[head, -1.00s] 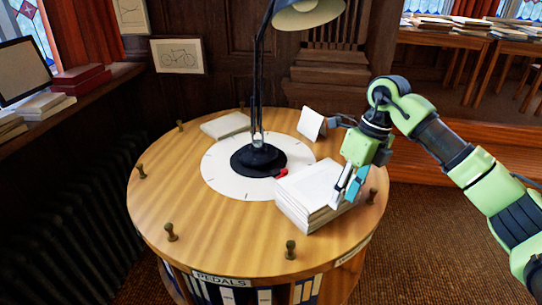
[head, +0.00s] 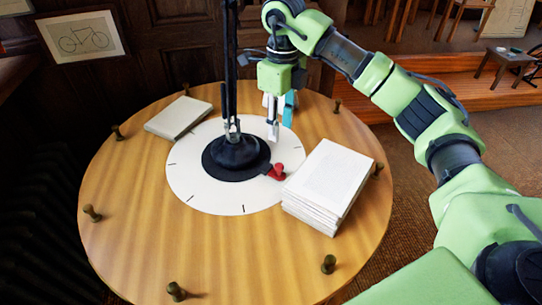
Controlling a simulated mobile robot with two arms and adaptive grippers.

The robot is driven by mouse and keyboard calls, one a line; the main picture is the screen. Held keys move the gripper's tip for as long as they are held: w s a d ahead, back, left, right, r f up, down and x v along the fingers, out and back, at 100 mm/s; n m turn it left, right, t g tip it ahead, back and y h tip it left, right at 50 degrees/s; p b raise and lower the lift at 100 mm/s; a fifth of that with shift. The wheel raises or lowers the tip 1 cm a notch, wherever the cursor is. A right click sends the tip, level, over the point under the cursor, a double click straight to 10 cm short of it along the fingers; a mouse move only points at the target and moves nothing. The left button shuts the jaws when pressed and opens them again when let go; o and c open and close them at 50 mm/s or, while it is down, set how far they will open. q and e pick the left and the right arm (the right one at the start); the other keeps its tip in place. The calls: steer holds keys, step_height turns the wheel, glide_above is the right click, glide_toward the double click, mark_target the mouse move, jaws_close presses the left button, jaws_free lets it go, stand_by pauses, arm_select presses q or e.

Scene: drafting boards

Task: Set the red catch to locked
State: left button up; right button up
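The red catch (head: 277,171) is a small red lever at the right front edge of the lamp's round black base (head: 236,157). The base sits on a white disc (head: 190,180) with dark tick marks on the round wooden table. My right gripper (head: 279,122) hangs fingers down, behind and above the catch, apart from it. It has a silver finger and a teal part. I see nothing held, but the finger gap is not clear. I cannot read whether the catch stands at locked. My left gripper is not in view.
A stack of white paper (head: 330,183) lies just right of the catch. The lamp's dark post (head: 229,80) rises left of my gripper. A grey book (head: 178,117) lies at the back left. Several small knobs stand around the rim. The table's front (head: 240,255) is clear.

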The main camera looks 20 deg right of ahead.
steer(key=p, duration=0.2)
glide_toward(279, 165)
steer(key=shift+s+d+f, duration=0.15)
step_height(279, 165, down, 7)
steer(key=shift+f+p, duration=0.15)
steer(key=shift+p, duration=1.1)
steer(key=shift+f, duration=0.55)
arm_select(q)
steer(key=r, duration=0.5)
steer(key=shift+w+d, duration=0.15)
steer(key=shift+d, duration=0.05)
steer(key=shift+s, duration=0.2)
arm_select(e)
jaws_close()
